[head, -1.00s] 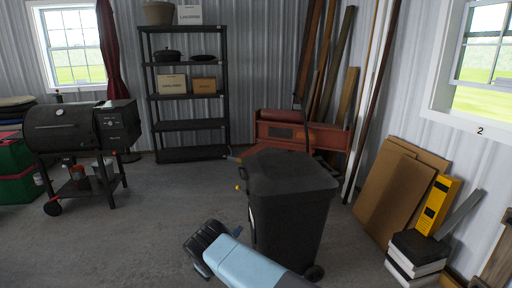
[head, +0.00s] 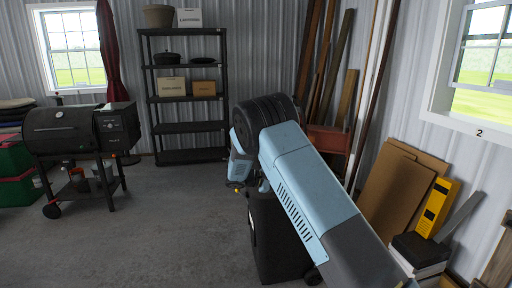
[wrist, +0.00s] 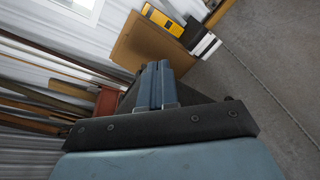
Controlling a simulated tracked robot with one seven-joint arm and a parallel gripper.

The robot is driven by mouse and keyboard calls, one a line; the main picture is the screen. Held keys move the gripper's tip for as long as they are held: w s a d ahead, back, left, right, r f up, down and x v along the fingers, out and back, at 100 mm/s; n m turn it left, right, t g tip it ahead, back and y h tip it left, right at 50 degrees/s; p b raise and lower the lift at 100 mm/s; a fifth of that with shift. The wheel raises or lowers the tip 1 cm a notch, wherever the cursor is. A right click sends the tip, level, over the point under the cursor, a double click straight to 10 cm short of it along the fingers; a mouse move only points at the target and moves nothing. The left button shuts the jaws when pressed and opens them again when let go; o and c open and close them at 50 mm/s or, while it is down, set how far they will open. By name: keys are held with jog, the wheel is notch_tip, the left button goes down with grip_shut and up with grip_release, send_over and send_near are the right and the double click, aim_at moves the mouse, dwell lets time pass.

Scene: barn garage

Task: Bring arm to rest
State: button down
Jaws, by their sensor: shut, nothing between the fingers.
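My gripper (wrist: 158,68) shows in the wrist view with its two blue fingers together and nothing between them. In the head view my blue and grey arm rises from the lower right and bends at a black joint above the black wheeled bin (head: 270,240). The far part of my arm hangs down behind that bend, and my fingers cannot be made out there. My arm hides the bin's lid and much of its right side. I cannot tell whether my arm touches the bin.
A grill (head: 75,130) stands at the left and a black shelf (head: 187,127) at the back. A red object (head: 328,138) and long boards are behind my arm. Cardboard sheets (head: 397,200) and a yellow item (head: 436,207) lean at the right wall. The floor left of the bin is clear.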

jog(key=s+d+r+m+g+y, duration=0.1)
jog(key=s+d+r+m+y, duration=0.25)
jog(key=s+d+r, duration=0.45)
jog(key=s+d+r+m+g+y, duration=0.25)
jog(key=s+d+r+y, duration=0.2)
jog(key=s+r, duration=0.7)
jog(key=s+r+m+t+y, duration=0.2)
jog(key=s+t+y, duration=0.1)
jog(key=s, duration=1.1)
jog(key=s+r+m+t+y, duration=0.2)
jog(key=s+m+t+y, duration=0.1)
jog(key=s, duration=1.2)
jog(key=shift+a+y, duration=0.35)
jog(key=shift+y, duration=0.05)
jog(key=shift+r, duration=0.1)
